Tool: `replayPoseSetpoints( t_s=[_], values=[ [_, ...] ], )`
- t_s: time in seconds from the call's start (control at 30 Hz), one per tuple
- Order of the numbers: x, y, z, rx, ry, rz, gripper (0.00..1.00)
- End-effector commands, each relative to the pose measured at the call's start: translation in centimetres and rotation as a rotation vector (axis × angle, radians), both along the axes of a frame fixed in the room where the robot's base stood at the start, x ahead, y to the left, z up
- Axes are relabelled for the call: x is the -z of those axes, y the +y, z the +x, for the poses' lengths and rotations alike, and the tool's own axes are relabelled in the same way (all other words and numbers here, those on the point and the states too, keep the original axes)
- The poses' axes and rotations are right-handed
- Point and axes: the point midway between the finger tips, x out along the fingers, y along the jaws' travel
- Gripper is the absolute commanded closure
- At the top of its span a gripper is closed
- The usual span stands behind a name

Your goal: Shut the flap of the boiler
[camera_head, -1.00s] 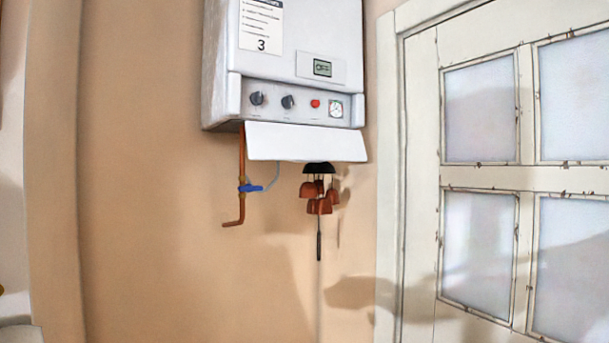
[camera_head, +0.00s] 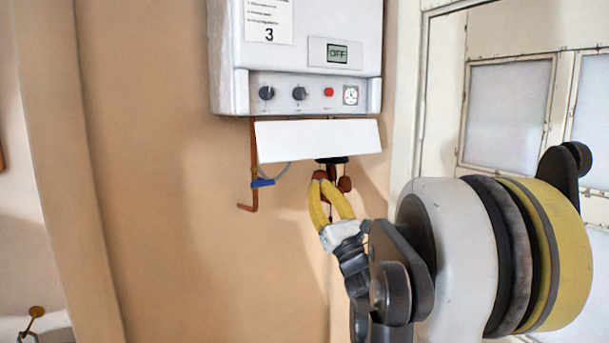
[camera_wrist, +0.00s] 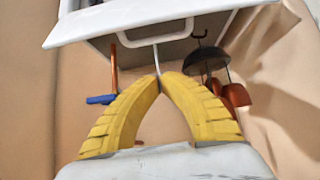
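The boiler (camera_head: 296,38) is a white box on the wall with its flap (camera_head: 318,140) hanging open below the control strip. In the wrist view the flap (camera_wrist: 125,18) crosses the top, above and beyond my fingers. My gripper (camera_head: 320,178) has two yellow fingers and is below the flap, in front of the wind chime. The fingertips look apart from the flap, though the exact gap is hard to tell.
A copper pipe (camera_head: 254,165) with a blue valve handle (camera_head: 262,183) comes down left of my gripper. A wind chime with a dark top and red-brown bells (camera_wrist: 236,95) hangs close behind, to the right. A paned window (camera_head: 510,115) stands at right.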

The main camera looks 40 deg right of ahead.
Motion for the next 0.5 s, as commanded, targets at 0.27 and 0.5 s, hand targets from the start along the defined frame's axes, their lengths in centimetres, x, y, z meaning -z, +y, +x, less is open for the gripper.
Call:
replayPoseSetpoints(
  t_s=[0.27, 0.5],
  values=[
    [-4.0, -0.9, 4.5, -0.005, 0.000, 0.004, 1.00],
    [-5.8, -1.0, 4.2, -0.001, 0.000, 0.004, 1.00]
  ],
)
